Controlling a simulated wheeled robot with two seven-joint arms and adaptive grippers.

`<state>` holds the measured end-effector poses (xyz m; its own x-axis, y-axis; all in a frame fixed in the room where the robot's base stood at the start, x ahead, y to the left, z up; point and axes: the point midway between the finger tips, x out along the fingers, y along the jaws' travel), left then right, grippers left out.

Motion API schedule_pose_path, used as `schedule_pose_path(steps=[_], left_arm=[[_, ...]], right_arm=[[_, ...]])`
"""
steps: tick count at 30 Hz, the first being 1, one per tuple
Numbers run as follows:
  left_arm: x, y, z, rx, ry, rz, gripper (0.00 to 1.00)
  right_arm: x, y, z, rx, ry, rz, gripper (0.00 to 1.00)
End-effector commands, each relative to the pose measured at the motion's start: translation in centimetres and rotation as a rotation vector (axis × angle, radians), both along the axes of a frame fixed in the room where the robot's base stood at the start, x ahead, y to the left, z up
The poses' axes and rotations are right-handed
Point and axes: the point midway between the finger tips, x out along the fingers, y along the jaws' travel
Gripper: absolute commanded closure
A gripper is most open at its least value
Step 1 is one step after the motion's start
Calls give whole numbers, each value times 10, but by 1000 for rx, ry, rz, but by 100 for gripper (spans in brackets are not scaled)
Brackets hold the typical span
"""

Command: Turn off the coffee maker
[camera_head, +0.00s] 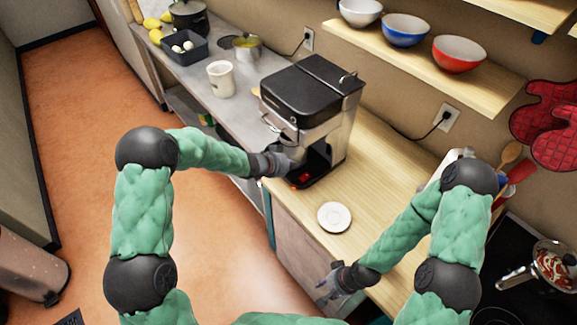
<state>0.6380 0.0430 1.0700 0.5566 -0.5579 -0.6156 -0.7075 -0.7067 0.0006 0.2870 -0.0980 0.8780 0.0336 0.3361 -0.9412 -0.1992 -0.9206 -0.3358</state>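The coffee maker (312,88) is a black and silver machine on the wooden counter, against the wall side. A small red spot, perhaps a switch or light, shows low on its base (305,178). My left gripper (290,160) is at the machine's front left, close to its lower opening. Its fingers are small and partly hidden against the machine, so I cannot tell whether they touch it or are open. My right gripper (330,288) is low over the counter's front edge, away from the coffee maker. Its fingertips look apart, with nothing visible between them.
A white saucer (334,217) lies on the counter between both grippers. A white mug (221,79) stands left of the machine. A shelf (430,62) with bowls hangs above. A pan (548,265) sits on the stove at right. The floor (110,110) at left is clear.

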Motion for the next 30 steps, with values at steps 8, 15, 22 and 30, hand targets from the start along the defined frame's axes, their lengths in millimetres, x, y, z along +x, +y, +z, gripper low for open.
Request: schedule_pose_path(steps=[8,15,22,30], left_arm=[[28,-28,-32,1,1,-1,100],[30,-29,-61,0,0,1,100],[30,-30,-69,0,0,0,100],[30,-30,-69,0,0,1,100]], right_arm=[[0,0,-6,0,0,0,60],[0,0,-13,0,0,0,60],[0,0,-13,0,0,0,60],[0,0,-13,0,0,0,60]])
